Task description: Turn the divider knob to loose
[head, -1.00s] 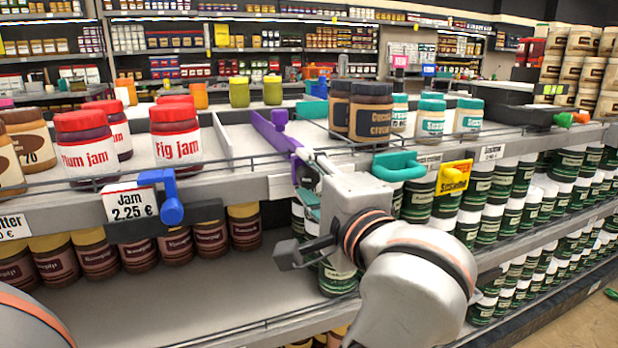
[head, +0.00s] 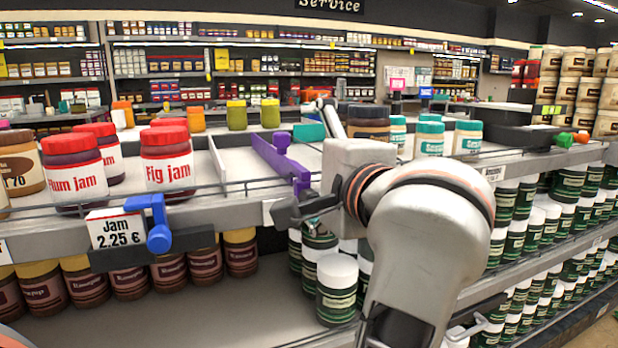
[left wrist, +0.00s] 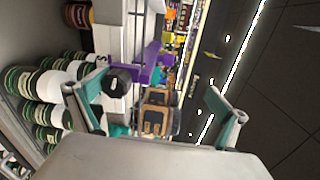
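My left gripper (head: 323,127) is just right of the divider in the head view, pointing away from me. In the left wrist view, the two teal fingers of the left gripper (left wrist: 150,95) are wide apart. The purple divider (left wrist: 150,68) shows beyond them, and nothing is held. I cannot tell whether the gripper touches the divider. My right gripper is out of view.
Red-lidded jam jars (head: 167,165) stand left of the divider. A dark spread jar (head: 368,125) and teal-lidded jars (head: 430,138) stand right and behind. A blue handle (head: 156,222) and a Jam price card (head: 116,229) hang on the shelf front.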

